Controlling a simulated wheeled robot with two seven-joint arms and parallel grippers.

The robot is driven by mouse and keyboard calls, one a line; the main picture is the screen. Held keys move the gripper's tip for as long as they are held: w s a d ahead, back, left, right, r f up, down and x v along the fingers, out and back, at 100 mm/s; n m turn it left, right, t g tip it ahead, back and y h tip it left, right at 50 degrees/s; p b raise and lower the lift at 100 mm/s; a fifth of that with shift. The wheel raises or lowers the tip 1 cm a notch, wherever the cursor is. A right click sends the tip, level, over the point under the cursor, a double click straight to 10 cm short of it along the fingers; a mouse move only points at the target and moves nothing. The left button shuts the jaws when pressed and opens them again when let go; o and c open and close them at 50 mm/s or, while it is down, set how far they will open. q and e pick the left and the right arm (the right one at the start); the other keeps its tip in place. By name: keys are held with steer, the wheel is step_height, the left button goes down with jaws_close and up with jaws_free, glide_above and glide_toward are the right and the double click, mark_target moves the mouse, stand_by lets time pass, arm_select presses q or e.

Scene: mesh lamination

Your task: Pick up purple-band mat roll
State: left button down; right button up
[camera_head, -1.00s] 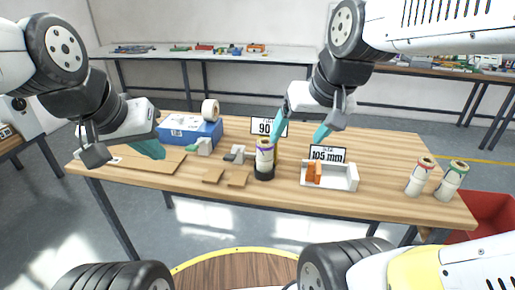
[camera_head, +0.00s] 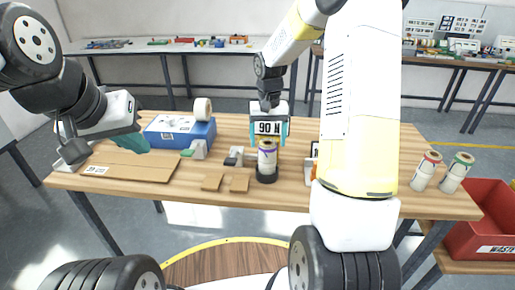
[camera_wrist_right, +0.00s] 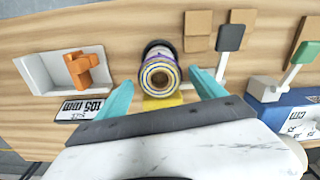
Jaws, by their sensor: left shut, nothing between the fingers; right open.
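The purple-band mat roll (camera_head: 267,155) stands upright in a dark round holder (camera_head: 267,177) on the wooden table. In the right wrist view the roll (camera_wrist_right: 159,77) is seen end-on, with its hollow core facing the camera. My right gripper (camera_wrist_right: 165,98) is open, with its two teal fingers apart on either side of the roll, at its near edge in that view. In the head view my right gripper (camera_head: 268,128) is just behind and above the roll. My left gripper (camera_head: 115,140) is shut and empty above the left part of the table.
A white tray with an orange part (camera_wrist_right: 80,68) lies beside the roll. A blue box (camera_head: 180,132), brown pads (camera_head: 212,181) and a small clamp (camera_head: 234,156) are to its left. Red-band (camera_head: 425,171) and green-band (camera_head: 455,173) rolls stand at the right, near a red bin (camera_head: 485,205).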

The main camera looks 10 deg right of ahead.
mark_target(267, 155)
step_height(267, 155, down, 7)
steer(key=shift+f, duration=0.1)
jaws_close()
stand_by(0.6)
